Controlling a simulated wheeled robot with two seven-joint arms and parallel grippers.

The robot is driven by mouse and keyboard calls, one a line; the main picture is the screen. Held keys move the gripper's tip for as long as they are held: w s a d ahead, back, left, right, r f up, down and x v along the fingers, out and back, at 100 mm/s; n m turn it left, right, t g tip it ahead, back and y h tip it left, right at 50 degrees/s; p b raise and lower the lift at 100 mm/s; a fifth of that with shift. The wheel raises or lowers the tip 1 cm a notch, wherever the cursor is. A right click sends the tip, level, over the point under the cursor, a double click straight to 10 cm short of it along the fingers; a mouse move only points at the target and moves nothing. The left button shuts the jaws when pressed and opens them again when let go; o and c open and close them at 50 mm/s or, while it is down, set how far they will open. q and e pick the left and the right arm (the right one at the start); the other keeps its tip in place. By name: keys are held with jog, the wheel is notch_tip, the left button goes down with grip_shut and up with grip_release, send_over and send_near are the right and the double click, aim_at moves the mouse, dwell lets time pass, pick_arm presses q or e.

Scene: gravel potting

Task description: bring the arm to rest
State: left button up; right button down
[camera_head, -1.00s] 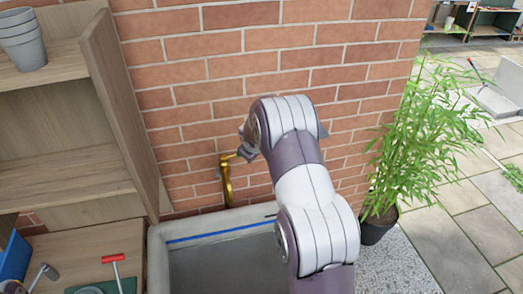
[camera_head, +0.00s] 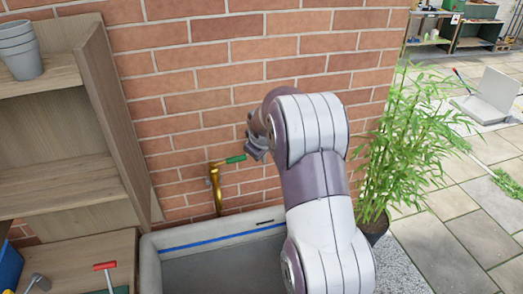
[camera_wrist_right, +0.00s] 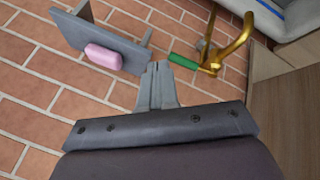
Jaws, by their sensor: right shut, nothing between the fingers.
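My right arm (camera_head: 318,175) reaches up from the lower right in front of the brick wall. My right gripper (camera_head: 253,152) is small and partly hidden by the wrist in the head view. It is beside the brass tap (camera_head: 217,190) with its green lever (camera_head: 236,159). In the right wrist view, the gripper's fingers (camera_wrist_right: 157,68) are shut and empty. The green lever (camera_wrist_right: 183,61) and the brass tap (camera_wrist_right: 228,52) lie just right of the fingertips there; contact cannot be told. My left gripper is not in view.
A concrete sink (camera_head: 160,245) stands below the tap. A wooden shelf (camera_head: 110,125) is at left, and a bamboo plant (camera_head: 405,150) at right. In the wrist view, a pink block (camera_wrist_right: 103,57) rests against a grey bracket (camera_wrist_right: 95,35). Paving (camera_head: 465,225) is open at right.

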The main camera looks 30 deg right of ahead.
pick_arm(q)
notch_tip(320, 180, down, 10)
jog(key=b, duration=0.9)
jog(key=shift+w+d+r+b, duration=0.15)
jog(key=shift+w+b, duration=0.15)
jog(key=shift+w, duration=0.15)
pick_arm(e)
jog(key=s+a+f+m+g+y, duration=0.1)
jog(key=s+a+f+g, duration=0.1)
jog(key=s+a+f, duration=0.5)
jog(key=s+a+f+m+g+y, duration=0.1)
jog(key=s+a+f+g+y, duration=0.1)
jog(key=s+a+f, duration=0.6)
jog(key=s+a, duration=0.7)
jog(key=s, duration=0.1)
jog(key=shift+f+m+y, duration=0.3)
jog(key=shift+m, duration=0.1)
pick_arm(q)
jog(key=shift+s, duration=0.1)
